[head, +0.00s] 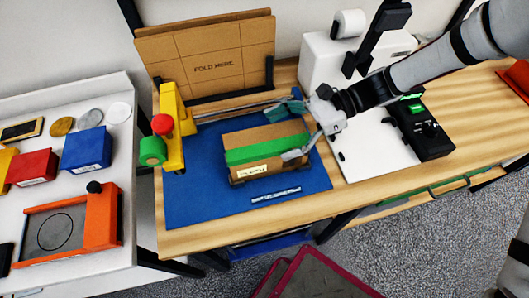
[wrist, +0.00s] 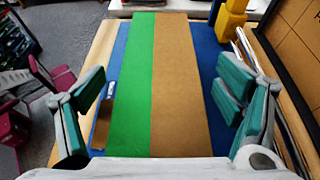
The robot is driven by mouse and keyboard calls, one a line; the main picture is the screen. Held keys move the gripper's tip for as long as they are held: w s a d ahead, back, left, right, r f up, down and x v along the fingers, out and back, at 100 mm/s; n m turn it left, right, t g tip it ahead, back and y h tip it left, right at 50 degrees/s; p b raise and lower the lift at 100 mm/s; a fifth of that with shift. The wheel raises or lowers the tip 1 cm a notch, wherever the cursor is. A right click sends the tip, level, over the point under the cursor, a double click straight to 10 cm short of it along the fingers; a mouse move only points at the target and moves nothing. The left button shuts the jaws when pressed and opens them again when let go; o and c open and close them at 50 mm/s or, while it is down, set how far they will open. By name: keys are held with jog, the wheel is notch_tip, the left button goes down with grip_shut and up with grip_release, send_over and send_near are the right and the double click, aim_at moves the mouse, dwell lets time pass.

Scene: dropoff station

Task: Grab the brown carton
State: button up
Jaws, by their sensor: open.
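The brown carton (head: 257,169) lies on the blue mat in the middle of the wooden table, with a green stripe along its length. In the wrist view the carton (wrist: 180,80) runs lengthwise between the open fingers, with its green band on the left half. My gripper (head: 293,130) is open at the carton's right end, one finger on its far side and one on its near side. In the wrist view my gripper (wrist: 165,115) shows a gap on both sides of the carton. I cannot tell how low the fingertips sit against its sides.
A yellow tape dispenser (head: 172,125) with a green roll stands left of the carton. Flat cardboard sheets (head: 212,60) lean behind. A white device (head: 370,140) and a black terminal (head: 425,130) are at right. Bare blue mat (head: 195,205) lies in front of the carton.

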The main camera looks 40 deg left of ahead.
jog(key=shift+x, duration=0.75)
jog(key=c, duration=1.7)
